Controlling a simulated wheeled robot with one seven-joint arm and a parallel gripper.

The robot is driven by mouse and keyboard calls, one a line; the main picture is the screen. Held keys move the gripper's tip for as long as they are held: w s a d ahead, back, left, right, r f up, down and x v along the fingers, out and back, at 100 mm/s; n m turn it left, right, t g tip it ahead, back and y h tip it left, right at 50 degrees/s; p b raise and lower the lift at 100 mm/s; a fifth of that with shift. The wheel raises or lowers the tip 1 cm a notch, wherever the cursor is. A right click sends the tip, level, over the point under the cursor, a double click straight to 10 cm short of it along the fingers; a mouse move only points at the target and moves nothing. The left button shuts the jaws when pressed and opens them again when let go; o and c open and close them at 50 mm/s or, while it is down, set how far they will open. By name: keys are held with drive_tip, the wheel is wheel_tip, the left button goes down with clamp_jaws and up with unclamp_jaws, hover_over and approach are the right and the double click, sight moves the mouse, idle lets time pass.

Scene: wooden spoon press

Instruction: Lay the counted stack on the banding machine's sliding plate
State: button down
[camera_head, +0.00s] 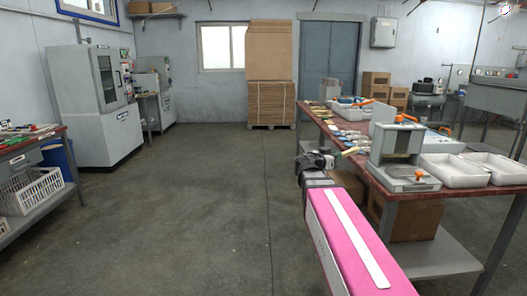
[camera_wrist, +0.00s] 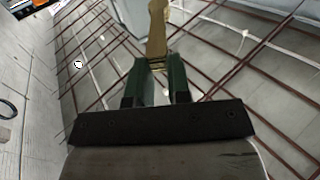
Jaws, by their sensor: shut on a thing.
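My gripper (camera_head: 334,158) is at the left edge of the red-brown worktable, at the end of my pink arm. In the wrist view its two green fingers (camera_wrist: 156,66) are shut on a light wooden stack (camera_wrist: 157,30), which points away from the palm. The stack's tip also shows in the head view (camera_head: 350,151). Single spoons in it cannot be told apart.
White trays (camera_head: 447,168) stand right of the machine on the worktable (camera_head: 385,190). Flat pieces and another white tray (camera_head: 350,112) lie farther back. A lower shelf (camera_head: 445,255) and a cardboard box sit beneath. The floor (camera_head: 200,210) to the left is clear.

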drive_tip(key=w+a+r+n+t+y, duration=0.2)
drive_tip(key=w+a+n+t+y, duration=0.6)
drive_tip(key=y, duration=0.3)
drive_tip(key=w+a+r+n+y, duration=0.2)
drive_tip(key=w+r+y, duration=0.1)
drive_tip(key=r, duration=0.4)
drive_tip(key=shift+w+n+g+y, duration=0.25)
drive_tip(key=shift+n+g+y, duration=0.05)
drive_tip(key=shift+n, duration=0.1)
